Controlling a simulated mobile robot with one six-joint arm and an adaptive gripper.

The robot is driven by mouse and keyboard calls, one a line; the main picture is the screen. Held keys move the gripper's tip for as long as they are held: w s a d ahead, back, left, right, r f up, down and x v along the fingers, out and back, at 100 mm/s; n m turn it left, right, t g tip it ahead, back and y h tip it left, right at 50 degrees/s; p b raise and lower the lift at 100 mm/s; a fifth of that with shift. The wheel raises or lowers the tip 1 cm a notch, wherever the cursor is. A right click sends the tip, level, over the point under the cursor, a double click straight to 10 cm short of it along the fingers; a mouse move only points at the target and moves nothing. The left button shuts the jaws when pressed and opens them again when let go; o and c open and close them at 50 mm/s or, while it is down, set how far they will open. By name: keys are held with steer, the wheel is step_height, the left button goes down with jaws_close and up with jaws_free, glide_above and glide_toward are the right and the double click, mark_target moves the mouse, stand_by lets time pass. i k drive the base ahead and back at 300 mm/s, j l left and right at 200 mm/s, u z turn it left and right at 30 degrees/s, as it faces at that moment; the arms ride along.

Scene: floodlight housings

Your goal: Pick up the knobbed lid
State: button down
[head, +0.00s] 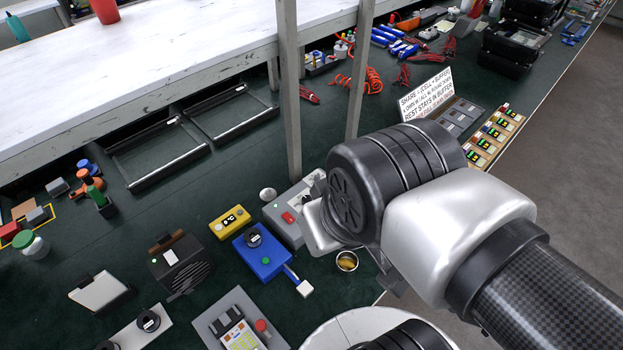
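I cannot make out for certain which thing is the knobbed lid. A small round silvery piece (267,194) lies on the dark green bench top, left of a grey post; whether it has a knob is too small to tell. An open round tin (347,261) with something yellowish inside stands just below my wrist. My gripper (352,262) is mostly hidden behind my large black and silver wrist joint. Only grey metal parts show at its left and below, over the bench near the tin. Its fingertips and anything between them are not clearly visible.
Near my gripper are a grey box with a red button (288,217), a blue box (262,253) and a yellow box (230,222). Two grey posts (289,90) rise from the bench. A black finned housing (182,265) stands left.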

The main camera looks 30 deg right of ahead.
mark_target(267, 195)
steer(key=l+u, duration=0.95)
steer(key=l, duration=0.25)
